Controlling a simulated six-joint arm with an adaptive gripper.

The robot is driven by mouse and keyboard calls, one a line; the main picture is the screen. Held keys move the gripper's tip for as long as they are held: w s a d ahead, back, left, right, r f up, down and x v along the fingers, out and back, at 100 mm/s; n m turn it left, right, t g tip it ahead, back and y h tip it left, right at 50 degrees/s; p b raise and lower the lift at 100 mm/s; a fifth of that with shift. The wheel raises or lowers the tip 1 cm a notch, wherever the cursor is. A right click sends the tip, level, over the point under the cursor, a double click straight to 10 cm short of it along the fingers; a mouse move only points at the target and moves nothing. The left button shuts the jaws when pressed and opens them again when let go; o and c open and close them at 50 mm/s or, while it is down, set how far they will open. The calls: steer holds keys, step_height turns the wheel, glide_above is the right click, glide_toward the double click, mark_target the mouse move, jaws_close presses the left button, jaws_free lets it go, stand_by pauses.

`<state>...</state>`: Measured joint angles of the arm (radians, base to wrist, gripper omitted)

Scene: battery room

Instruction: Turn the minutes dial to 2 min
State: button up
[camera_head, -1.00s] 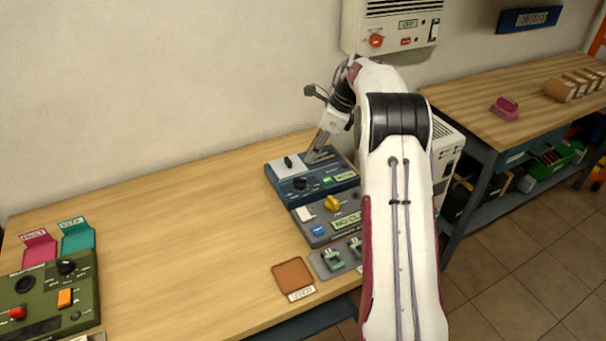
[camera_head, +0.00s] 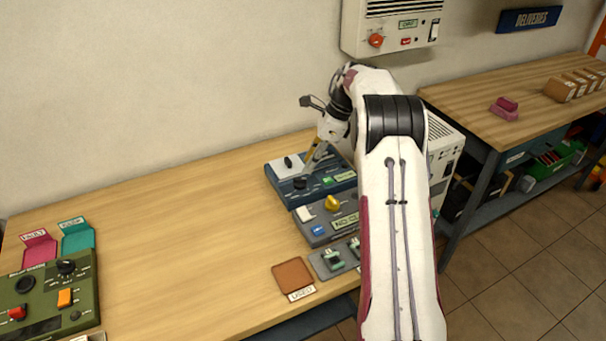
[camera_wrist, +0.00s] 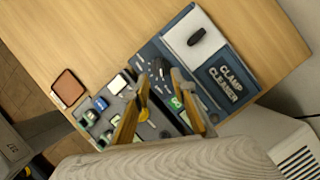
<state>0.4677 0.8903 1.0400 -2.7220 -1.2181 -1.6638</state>
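The blue clamp cleaner unit (camera_head: 340,183) lies at the back right of the bench; its name shows in the wrist view (camera_wrist: 228,87). Its black round dial (camera_head: 300,182) has pale marks around it; I cannot read the setting. The dial also shows in the wrist view (camera_wrist: 159,64), partly between the finger lines. My gripper (camera_head: 306,172) is above the unit, close to the dial, pointing down at a slant. In the wrist view its two fingers (camera_wrist: 159,80) are apart with nothing between them. Whether they touch the dial is unclear.
A pale plate with a black knob (camera_head: 288,162) is beside the dial on the same unit. A grey unit with a yellow knob (camera_head: 332,203) stands in front. A brown tray (camera_head: 292,274) is nearer. The bench's left middle is clear.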

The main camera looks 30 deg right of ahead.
mark_target(300, 179)
steer(key=shift+x, duration=2.9)
steer(key=shift+s, duration=0.1)
jaws_close()
